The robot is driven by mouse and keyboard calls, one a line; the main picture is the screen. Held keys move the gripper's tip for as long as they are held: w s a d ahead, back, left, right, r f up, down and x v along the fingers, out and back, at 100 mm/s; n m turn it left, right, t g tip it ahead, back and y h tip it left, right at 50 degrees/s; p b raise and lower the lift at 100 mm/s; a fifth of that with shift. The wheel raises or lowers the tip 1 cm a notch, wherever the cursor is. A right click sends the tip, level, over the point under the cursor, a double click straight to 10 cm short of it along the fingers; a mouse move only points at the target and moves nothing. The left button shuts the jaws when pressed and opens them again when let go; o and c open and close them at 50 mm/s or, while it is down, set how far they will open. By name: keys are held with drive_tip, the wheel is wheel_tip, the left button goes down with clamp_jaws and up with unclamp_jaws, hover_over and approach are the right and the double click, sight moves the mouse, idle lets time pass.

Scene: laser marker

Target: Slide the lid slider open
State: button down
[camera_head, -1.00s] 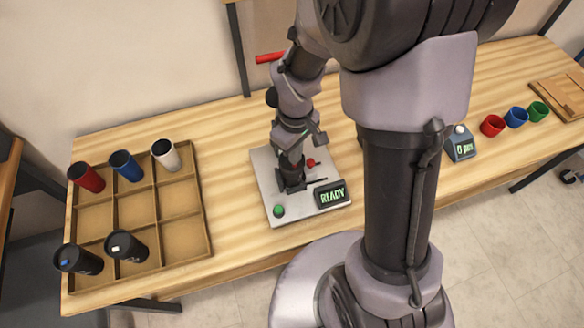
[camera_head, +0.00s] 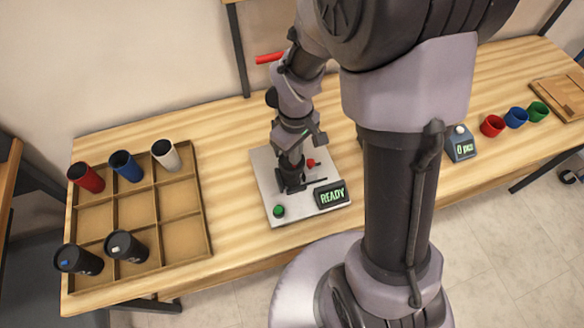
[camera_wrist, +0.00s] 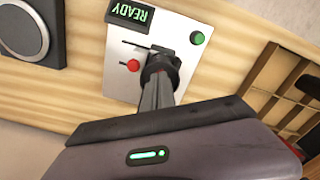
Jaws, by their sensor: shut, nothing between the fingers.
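The laser marker is a light grey plate (camera_head: 266,181) with a green button (camera_head: 279,211) and a dark display reading READY (camera_head: 331,196). A red knob (camera_head: 311,163) stands on it, and it also shows in the wrist view (camera_wrist: 133,65) beside a short dark slot. A thin dark line (camera_wrist: 135,43) runs on the plate near the display. My gripper (camera_head: 291,184) points down over the middle of the plate, shut and empty. In the wrist view its fingers (camera_wrist: 158,80) reach a dark part (camera_wrist: 160,57) on the plate. I cannot tell which part is the lid slider, or whether the fingers touch it.
A wooden divided tray (camera_head: 182,236) at the left holds several cups and dark tumblers. A counter box reading 0 pcs (camera_head: 461,147) and small red, blue and green cups (camera_head: 515,117) stand at the right. Bare table lies between tray and marker.

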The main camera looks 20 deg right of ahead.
drive_tip(key=shift+f+b, duration=0.7)
drive_tip(key=shift+f, duration=0.15)
idle(0.7)
drive_tip(key=shift+w+d, duration=0.65)
idle(1.4)
drive_tip(key=shift+r+p, duration=0.1)
drive_tip(key=shift+p, duration=0.2)
wheel_tip(320, 180, up, 7)
drive_tip(key=p, duration=0.6)
